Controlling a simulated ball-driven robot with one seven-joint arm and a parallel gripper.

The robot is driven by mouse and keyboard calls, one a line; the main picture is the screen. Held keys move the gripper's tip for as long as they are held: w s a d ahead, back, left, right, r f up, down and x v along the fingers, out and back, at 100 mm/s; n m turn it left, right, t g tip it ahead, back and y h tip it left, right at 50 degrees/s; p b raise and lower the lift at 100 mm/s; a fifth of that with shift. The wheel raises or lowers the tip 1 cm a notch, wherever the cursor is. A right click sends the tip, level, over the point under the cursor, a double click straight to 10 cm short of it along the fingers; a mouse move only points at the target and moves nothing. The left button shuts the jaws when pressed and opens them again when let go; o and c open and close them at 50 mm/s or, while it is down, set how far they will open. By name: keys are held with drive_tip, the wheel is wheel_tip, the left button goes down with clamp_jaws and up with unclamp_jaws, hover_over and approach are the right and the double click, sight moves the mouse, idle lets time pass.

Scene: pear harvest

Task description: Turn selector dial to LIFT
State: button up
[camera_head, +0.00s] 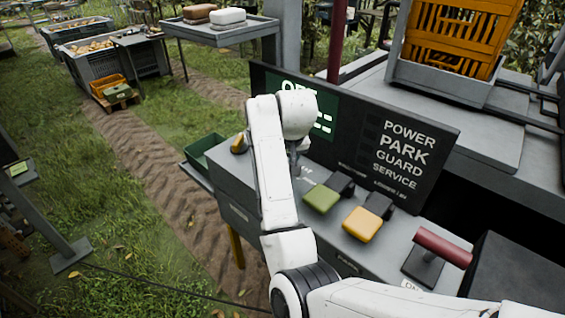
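A control console (330,225) stands in front of me with a dark upright panel behind it. A small yellow-and-dark knob (239,143) sits at the console's left end; it may be the selector dial, but I cannot read a LIFT mark or its setting. My white arm reaches over the console and bends down at the panel. My gripper (298,168) is small and partly hidden under the wrist, above the console right of the knob and apart from it. I cannot see whether its fingers are open. The console top behind my arm is hidden.
A green lever (322,198), a yellow lever (361,224) and a red handle (443,247) stand to the right. The panel (400,160) reads POWER, PARK, GUARD, SERVICE. My arm partly covers a green screen (325,105). A green bin (205,150) is at left.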

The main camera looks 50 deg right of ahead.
drive_tip(key=v, duration=0.9)
drive_tip(key=shift+r, duration=0.2)
drive_tip(key=shift+a, duration=0.1)
